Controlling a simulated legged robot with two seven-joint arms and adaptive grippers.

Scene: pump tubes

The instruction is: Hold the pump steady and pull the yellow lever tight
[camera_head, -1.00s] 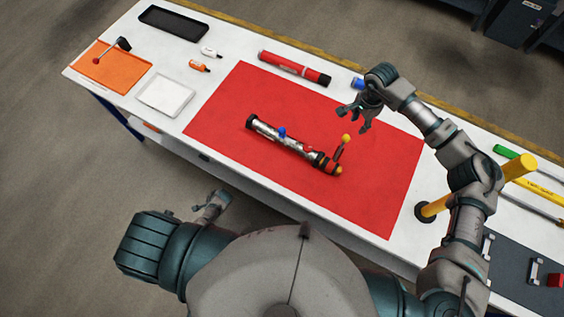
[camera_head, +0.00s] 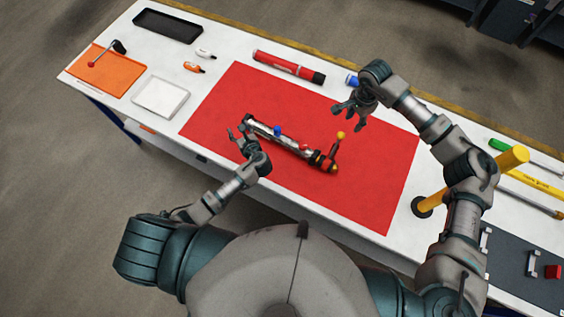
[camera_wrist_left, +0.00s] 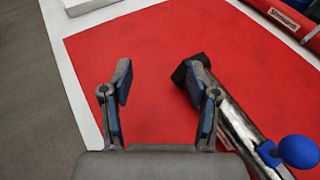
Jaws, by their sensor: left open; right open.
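My left gripper (camera_head: 236,135) is open beside the pump's left end. In the left wrist view its fingers (camera_wrist_left: 160,95) are spread, with the right finger overlapping the pump tube (camera_wrist_left: 240,130); I cannot tell whether they touch. My right gripper (camera_head: 349,112) is open above the mat, just behind and right of the yellow ball.
A red cylinder (camera_head: 285,66) and a blue item (camera_head: 352,80) lie behind the mat. A yellow post (camera_head: 475,180) stands at the right. White (camera_head: 160,97), orange (camera_head: 96,70) and black (camera_head: 168,26) trays are at the left. The mat's front right is clear.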

